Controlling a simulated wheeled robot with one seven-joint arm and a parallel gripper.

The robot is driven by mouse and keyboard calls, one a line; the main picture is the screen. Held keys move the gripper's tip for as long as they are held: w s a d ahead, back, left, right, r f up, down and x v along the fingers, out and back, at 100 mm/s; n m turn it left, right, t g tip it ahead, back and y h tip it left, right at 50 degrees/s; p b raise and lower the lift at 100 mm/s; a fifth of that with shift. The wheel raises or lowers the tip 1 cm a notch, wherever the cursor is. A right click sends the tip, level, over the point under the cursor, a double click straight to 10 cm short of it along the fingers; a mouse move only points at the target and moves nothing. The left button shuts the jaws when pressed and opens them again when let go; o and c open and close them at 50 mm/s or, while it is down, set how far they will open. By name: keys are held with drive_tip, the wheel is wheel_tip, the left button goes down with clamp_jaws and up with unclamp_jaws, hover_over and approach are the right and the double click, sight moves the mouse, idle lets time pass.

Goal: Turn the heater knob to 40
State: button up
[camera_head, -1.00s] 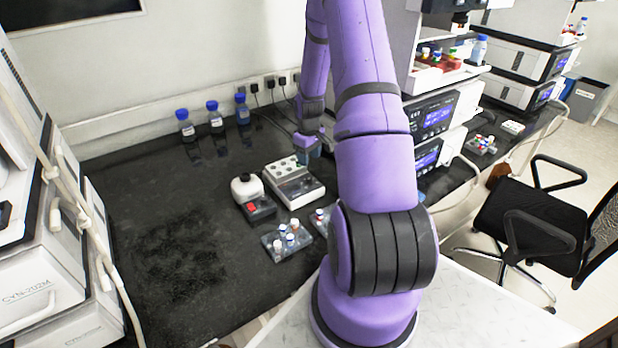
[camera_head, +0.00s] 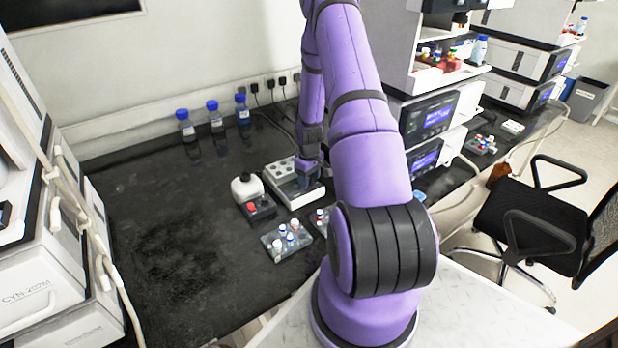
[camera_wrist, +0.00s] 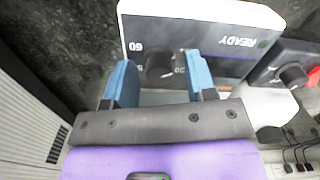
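The heater (camera_head: 283,191) is a white block with round wells on top, on the black bench in the head view. My gripper (camera_head: 308,168) is at its right part and hides some of it. In the wrist view the heater's panel (camera_wrist: 195,28) appears upside down, with READY and 60 readable. Its dark round knob (camera_wrist: 160,68) lies between my gripper's two blue fingers (camera_wrist: 157,60). The fingers are apart, with a visible gap on each side of the knob. The knob's pointer setting is too blurred to read.
A small device with a red switch and dark knob (camera_wrist: 292,75) is close beside the heater, with a white bottle-like body (camera_head: 246,189). A vial rack (camera_head: 272,250) stands in front. Blue-capped bottles (camera_head: 215,118) stand behind. The bench's left side is clear.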

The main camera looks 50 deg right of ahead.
drive_tip(key=c, duration=0.8)
drive_tip(key=shift+c, duration=0.2)
drive_tip(key=shift+m, duration=0.3)
drive_tip(key=m, duration=0.4)
drive_tip(key=shift+m, duration=0.3)
drive_tip(key=m, duration=0.4)
drive_tip(key=shift+d+m, duration=0.1)
drive_tip(key=shift+m, duration=0.2)
drive_tip(key=m, duration=0.7)
drive_tip(key=shift+s, duration=0.1)
drive_tip(key=m, duration=0.6)
drive_tip(key=shift+m, duration=0.4)
